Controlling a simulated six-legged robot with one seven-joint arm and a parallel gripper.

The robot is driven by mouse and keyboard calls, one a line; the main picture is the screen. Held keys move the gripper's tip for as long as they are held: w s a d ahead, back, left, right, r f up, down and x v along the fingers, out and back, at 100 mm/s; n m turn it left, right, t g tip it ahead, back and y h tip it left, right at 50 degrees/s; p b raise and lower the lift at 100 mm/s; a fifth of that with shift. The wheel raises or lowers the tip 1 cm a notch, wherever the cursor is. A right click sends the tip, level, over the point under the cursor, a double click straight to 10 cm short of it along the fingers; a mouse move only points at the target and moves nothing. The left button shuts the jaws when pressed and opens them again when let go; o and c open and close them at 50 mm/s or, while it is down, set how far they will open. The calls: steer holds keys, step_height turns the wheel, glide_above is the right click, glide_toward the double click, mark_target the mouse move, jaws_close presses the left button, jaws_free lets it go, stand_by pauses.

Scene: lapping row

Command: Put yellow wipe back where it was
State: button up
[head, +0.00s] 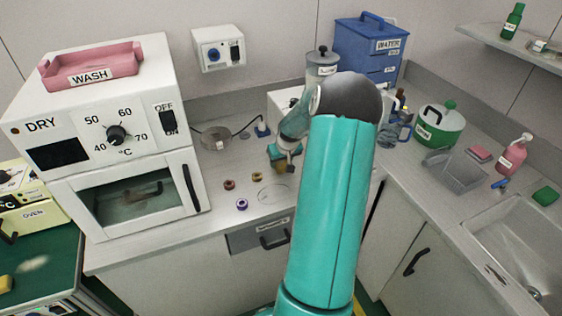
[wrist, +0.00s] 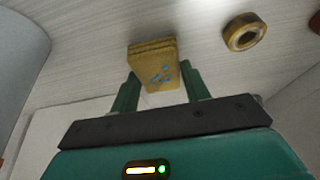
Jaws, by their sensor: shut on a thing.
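The yellow wipe (wrist: 153,65) is a folded pad with blue marks on its face. In the wrist view my gripper (wrist: 157,80) has its two green fingers closed on the wipe's sides. The pale counter lies behind it; I cannot tell whether the wipe touches it. In the head view my gripper (head: 281,154) is over the counter behind the small rings, left of my teal arm. The wipe is too small there to make out clearly.
A brass ring (head: 257,176), a brown ring (head: 229,185) and a purple ring (head: 241,204) lie on the counter near a faint round outline (head: 272,193). The drying oven (head: 120,140) stands left.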

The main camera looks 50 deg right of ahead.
steer(key=shift+f, duration=0.25)
steer(key=o, duration=0.9)
steer(key=shift+w, duration=0.1)
steer(key=v, duration=1.2)
steer(key=shift+r, duration=0.15)
